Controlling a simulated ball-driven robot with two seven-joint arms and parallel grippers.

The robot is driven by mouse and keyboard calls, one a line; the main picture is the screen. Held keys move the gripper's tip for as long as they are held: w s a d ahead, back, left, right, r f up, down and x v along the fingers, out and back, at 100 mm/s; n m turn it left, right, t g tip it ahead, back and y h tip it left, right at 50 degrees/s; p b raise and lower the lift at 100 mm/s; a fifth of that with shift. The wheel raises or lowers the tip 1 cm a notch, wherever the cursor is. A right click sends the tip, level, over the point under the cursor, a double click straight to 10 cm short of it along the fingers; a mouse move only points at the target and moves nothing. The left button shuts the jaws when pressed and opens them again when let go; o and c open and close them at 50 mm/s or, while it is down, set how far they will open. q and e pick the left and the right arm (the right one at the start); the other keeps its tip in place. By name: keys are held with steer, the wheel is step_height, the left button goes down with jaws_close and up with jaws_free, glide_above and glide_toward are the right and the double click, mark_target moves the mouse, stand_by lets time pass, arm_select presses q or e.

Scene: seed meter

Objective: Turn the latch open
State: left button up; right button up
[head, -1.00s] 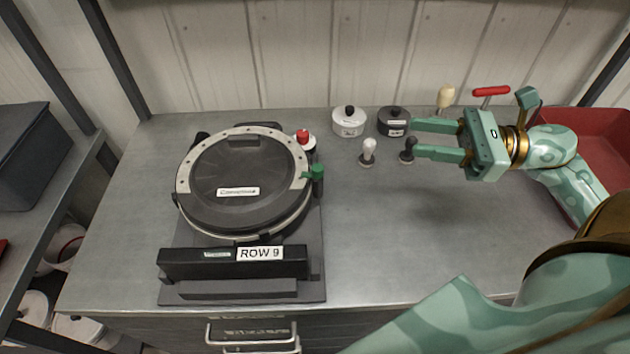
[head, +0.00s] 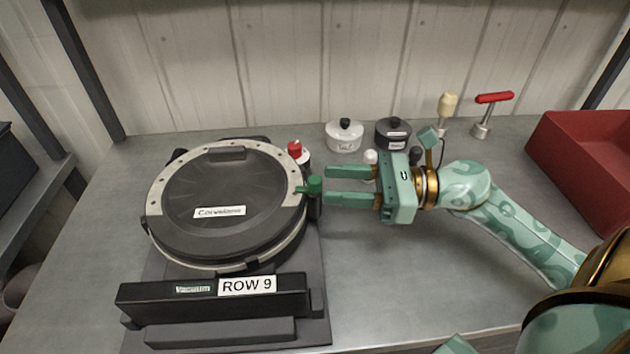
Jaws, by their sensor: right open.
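The seed meter (head: 225,212) sits on the left of the grey bench, with a round dark lid inside a pale, holed ring. Its latch (head: 313,187) is a green knob with a short green arm at the ring's right edge, over a dark post. My right gripper (head: 328,186) is open just right of the latch. Its two fingers point left towards the knob, one farther back and one nearer. The gap between fingertips and knob is small, and I cannot tell whether they touch. My left gripper is not in view.
A red-capped bottle (head: 295,150) stands behind the latch. A white pot (head: 344,134) and a dark pot (head: 392,133) stand behind my gripper, near a cream-handled tool (head: 447,106) and a red T-handle tool (head: 494,98). A red bin (head: 590,150) is at right. The front bench is clear.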

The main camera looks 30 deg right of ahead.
mark_target(315, 179)
steer(key=x, duration=0.4)
steer(key=shift+a, duration=0.1)
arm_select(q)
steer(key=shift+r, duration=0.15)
